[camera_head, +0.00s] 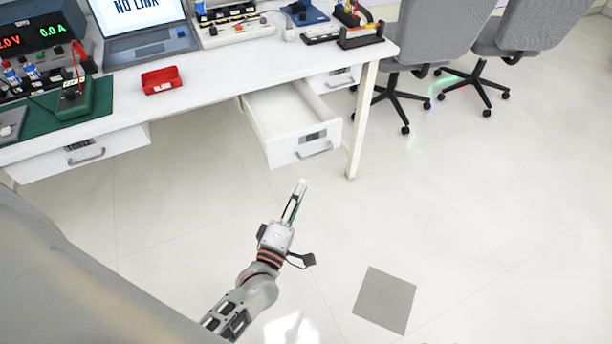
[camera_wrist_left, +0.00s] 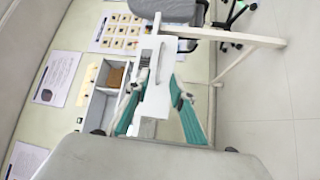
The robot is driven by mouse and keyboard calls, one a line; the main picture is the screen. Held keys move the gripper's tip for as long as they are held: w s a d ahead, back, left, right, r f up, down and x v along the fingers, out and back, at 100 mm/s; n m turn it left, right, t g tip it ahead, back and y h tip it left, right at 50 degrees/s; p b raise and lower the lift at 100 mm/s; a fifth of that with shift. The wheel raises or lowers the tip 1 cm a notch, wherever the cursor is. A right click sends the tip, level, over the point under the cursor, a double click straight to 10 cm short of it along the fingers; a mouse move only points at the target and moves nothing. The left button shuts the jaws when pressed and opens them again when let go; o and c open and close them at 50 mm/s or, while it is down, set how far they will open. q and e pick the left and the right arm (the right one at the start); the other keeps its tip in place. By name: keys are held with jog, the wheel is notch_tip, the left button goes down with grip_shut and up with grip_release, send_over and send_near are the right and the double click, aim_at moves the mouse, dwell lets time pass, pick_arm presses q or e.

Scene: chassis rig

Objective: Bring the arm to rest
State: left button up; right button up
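My left arm (camera_head: 245,298) reaches in from the lower left in the head view. Its gripper (camera_head: 300,186) is over the floor, in front of the pulled-out white drawer (camera_head: 290,149), and looks apart from its handle. In the left wrist view the two teal-padded fingers (camera_wrist_left: 162,80) stand spread apart, with a white panel (camera_wrist_left: 155,98) showing behind the gap. I see nothing held between them. My right gripper is not in view.
The white desk (camera_head: 215,72) carries a laptop (camera_head: 140,28), a red tray (camera_head: 161,80) and a green mat (camera_head: 60,125) with instruments. Office chairs (camera_head: 430,30) stand at the upper right. The floor right of my arm is open, with a grey square (camera_head: 384,300) on it.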

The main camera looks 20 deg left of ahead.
pick_arm(q)
jog(key=shift+s+d+f, duration=0.1)
jog(key=shift+s, duration=0.65)
